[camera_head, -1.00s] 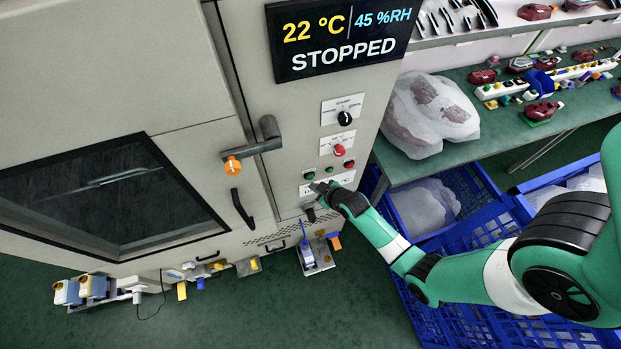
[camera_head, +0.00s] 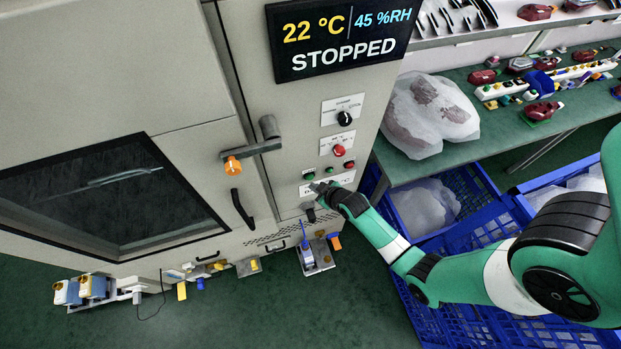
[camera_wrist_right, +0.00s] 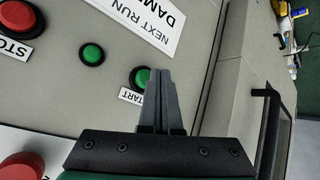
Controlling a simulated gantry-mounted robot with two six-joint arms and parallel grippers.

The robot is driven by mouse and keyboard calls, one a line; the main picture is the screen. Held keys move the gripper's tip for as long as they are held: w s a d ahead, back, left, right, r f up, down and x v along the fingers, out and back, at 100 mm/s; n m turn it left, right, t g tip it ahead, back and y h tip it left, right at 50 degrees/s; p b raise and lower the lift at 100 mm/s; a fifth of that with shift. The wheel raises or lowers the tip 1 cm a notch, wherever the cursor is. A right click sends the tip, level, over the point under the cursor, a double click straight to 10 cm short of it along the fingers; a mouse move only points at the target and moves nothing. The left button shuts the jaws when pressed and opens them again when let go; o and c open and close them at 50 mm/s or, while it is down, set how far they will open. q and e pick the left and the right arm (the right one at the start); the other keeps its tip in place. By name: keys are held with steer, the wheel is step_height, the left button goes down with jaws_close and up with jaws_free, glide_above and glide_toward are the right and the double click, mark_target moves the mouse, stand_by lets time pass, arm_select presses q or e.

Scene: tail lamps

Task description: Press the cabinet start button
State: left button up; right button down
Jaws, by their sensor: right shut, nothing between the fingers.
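The cabinet's start button is green, in a dark ring. In the right wrist view the start button (camera_wrist_right: 140,78) sits above a START label and just left of my fingertips, which partly overlap its edge. In the head view a green button (camera_head: 309,176) shows low on the panel, close to my gripper. My right gripper (camera_head: 316,187) is shut and empty, and its fingers (camera_wrist_right: 161,74) point at the panel. I cannot tell whether they touch the button. The display (camera_head: 338,38) reads STOPPED. My left gripper is out of view.
A second green button (camera_wrist_right: 92,54) and a red STOP button (camera_wrist_right: 20,18) are near the start button. Another red button (camera_wrist_right: 22,167) is at lower left. A cabinet handle (camera_head: 242,209) is left of the gripper. Blue crates (camera_head: 455,200) and a green table (camera_head: 480,122) stand at the right.

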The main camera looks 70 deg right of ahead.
stand_by(0.7)
steer(key=shift+w+d, duration=0.3)
steer(key=shift+d, duration=0.05)
steer(key=shift+w+d+b, duration=0.3)
steer(key=shift+d+b, duration=0.05)
stand_by(0.7)
stand_by(0.3)
steer(key=shift+s+a+p, duration=0.55)
steer(key=shift+a, duration=0.15)
